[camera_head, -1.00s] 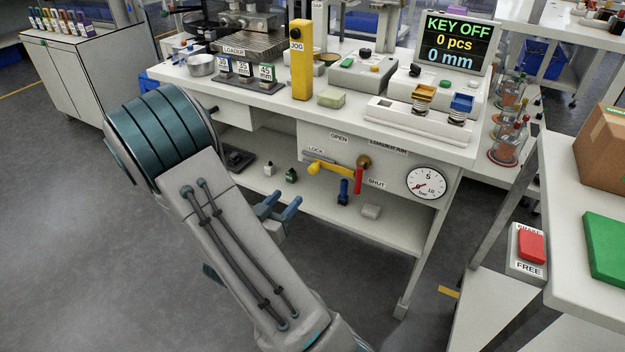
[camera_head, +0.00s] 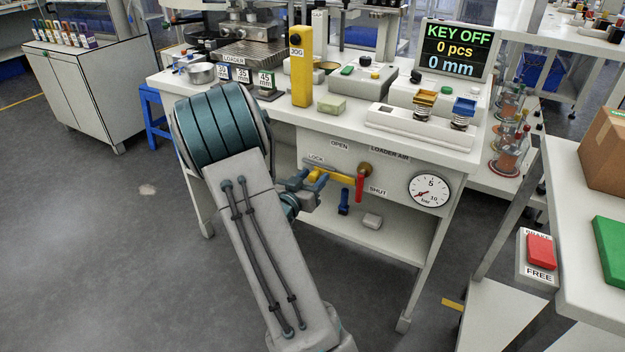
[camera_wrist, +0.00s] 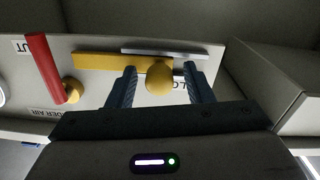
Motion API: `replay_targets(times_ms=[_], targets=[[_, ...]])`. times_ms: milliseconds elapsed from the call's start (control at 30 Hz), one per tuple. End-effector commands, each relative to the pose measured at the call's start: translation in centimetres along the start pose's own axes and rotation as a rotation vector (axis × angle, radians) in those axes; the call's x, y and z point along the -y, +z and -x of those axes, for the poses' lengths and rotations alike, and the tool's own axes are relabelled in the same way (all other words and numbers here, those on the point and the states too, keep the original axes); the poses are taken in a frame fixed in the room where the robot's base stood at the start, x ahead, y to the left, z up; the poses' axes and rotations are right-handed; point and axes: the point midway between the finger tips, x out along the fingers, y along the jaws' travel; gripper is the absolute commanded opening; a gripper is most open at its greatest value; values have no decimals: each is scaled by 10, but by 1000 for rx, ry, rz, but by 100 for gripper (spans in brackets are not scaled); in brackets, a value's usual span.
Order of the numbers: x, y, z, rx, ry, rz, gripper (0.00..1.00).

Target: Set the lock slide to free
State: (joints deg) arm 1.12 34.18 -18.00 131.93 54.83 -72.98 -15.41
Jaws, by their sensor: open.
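The lock slide (camera_head: 341,178) is a yellow bar on the front panel of the bench, below the LOCK label, reaching toward the red valve handle (camera_head: 360,189). In the wrist view, which is upside down, the slide (camera_wrist: 100,62) carries a round yellow knob (camera_wrist: 159,79). My gripper (camera_wrist: 160,69) is open, with one blue-grey finger on each side of the knob and a visible gap to each. In the head view my gripper (camera_head: 308,181) is at the slide's left end and partly hides it. No FREE label shows by the slide.
The red valve handle (camera_wrist: 44,68) hangs beside the slide's other end. A pressure gauge (camera_head: 430,191) is at the panel's right. A box with a red button (camera_head: 541,249) and a FREE label stands at the far right.

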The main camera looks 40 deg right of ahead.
Motion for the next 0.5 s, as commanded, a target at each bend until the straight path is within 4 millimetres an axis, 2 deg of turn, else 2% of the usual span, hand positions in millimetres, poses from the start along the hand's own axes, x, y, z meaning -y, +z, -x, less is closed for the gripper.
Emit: replay_targets(times_ms=[167,333,500], targets=[[0,0,0,0,0,0,47],[0,0,0,0,0,0,0],[3,-1,0,0,0,0,0]])
